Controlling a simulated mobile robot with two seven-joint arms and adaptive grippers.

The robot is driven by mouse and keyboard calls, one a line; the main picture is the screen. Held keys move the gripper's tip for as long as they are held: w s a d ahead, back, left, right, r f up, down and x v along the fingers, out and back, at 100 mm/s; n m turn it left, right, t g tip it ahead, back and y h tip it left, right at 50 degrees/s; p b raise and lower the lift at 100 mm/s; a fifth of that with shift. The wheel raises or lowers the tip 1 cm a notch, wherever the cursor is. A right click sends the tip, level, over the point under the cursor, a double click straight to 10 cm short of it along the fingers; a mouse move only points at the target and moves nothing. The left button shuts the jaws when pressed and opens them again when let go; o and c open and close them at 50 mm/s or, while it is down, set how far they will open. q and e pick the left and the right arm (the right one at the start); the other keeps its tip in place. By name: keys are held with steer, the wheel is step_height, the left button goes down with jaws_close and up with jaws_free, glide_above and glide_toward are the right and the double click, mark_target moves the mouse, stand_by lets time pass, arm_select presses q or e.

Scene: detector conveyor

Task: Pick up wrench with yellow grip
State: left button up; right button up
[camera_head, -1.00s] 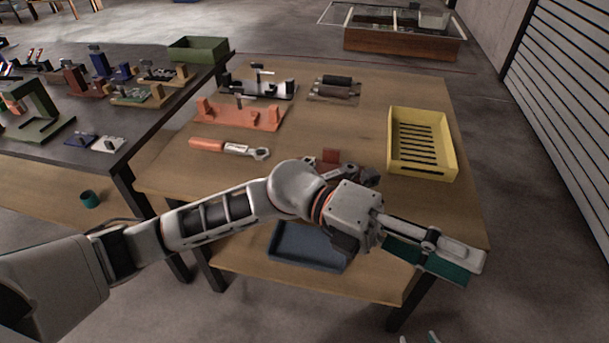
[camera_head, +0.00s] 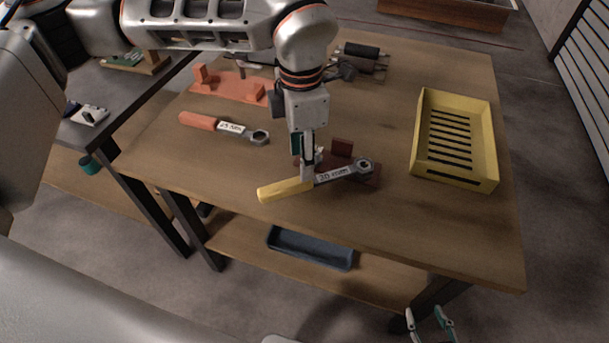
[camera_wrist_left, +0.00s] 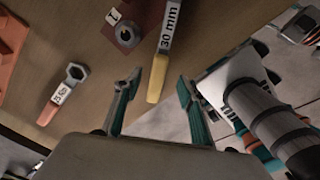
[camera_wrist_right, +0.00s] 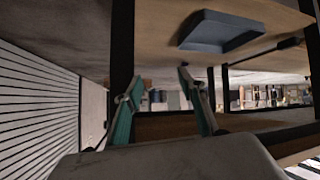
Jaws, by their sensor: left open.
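The wrench with the yellow grip (camera_head: 287,189) lies on the wooden table, its steel shaft marked 30 mm and its ring end at the right. My left gripper (camera_head: 307,172) points down over the wrench near where grip and shaft meet. In the left wrist view, the yellow grip (camera_wrist_left: 155,88) shows between the spread fingers of the left gripper (camera_wrist_left: 158,80). Contact cannot be told. My right gripper (camera_head: 432,322) is open and empty, low beyond the table's front edge; its spread fingers also show in the right wrist view (camera_wrist_right: 160,80).
An orange-handled wrench (camera_head: 200,121) lies to the left. A dark red block fixture (camera_head: 342,148) stands right behind the yellow-grip wrench. A yellow slotted tray (camera_head: 497,160) is at the right. A blue tray (camera_head: 312,249) sits on the lower shelf. The table's front right is clear.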

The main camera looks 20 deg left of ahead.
mark_target(318, 179)
arm_select(q)
step_height(318, 179, down, 8)
steer(key=shift+a+r+b, duration=0.15)
steer(key=shift+b, duration=0.2)
steer(key=shift+r, duration=0.1)
jaws_close()
